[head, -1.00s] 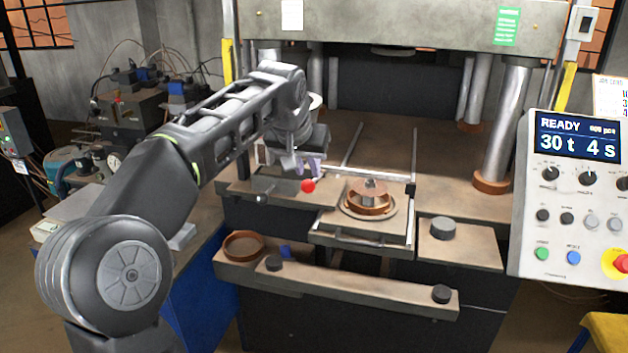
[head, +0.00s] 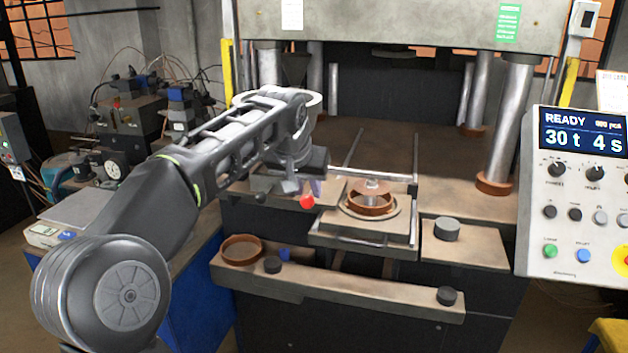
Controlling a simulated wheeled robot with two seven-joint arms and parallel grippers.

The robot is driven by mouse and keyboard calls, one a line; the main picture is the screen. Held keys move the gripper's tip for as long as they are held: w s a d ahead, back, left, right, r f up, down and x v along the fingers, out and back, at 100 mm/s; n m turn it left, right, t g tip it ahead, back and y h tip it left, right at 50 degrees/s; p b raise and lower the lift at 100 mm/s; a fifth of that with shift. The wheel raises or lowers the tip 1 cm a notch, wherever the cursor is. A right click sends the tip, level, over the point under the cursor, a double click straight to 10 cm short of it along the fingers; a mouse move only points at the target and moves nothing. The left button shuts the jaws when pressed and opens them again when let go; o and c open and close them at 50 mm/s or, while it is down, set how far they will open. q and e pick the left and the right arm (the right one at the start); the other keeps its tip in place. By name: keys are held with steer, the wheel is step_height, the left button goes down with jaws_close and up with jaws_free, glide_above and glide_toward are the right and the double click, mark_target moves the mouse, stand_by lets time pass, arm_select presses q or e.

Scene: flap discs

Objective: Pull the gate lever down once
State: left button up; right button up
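The gate lever shows mainly as its red ball knob (head: 307,202), low in front of the press bed, left of the round mould. My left gripper (head: 303,187) points down right above the knob, its fingertips at or touching it. The lever's rod is mostly hidden behind my gripper and wrist. I cannot tell whether the fingers close on the lever or only press on it. My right gripper is not in view.
A brown ring mould (head: 352,203) with a metal post sits on the sliding plate. A front ledge (head: 345,291) carries black knobs and a brown dish (head: 241,247). The control panel (head: 575,190) at right reads READY, 30 t, 4 s. Press columns stand behind.

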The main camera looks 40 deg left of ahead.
arm_select(q)
step_height(320, 180, down, 6)
steer(key=b, duration=0.4)
steer(key=shift+f+b, duration=0.15)
steer(key=shift+b, duration=0.15)
stand_by(0.7)
step_height(320, 180, up, 7)
steer(key=p, duration=0.6)
step_height(320, 180, up, 6)
steer(key=p, duration=0.5)
steer(key=shift+r+p, duration=0.2)
steer(key=shift+p, duration=0.2)
steer(key=shift+f, duration=0.1)
